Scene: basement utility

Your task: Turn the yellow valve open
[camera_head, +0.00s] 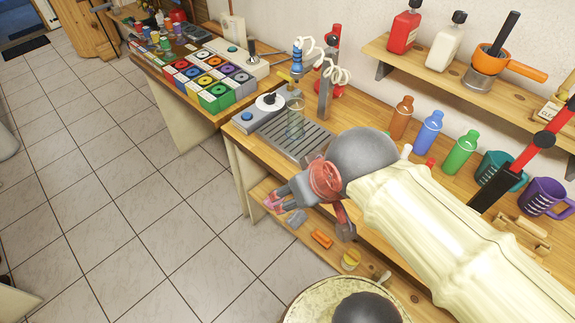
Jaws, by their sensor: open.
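My gripper (321,225) is open and points down in front of the bench edge, above the lower shelf. Its grey and red fingers are spread apart, and I see nothing held between them. My arm covers part of the bench and whatever lies behind it.
An orange piece (321,239) lies on the lower shelf near the fingers. The bench carries a grey drip tray (306,146), a clear beaker (296,120) and several bottles, including a green one (461,154). Tiled floor (150,215) at left is clear.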

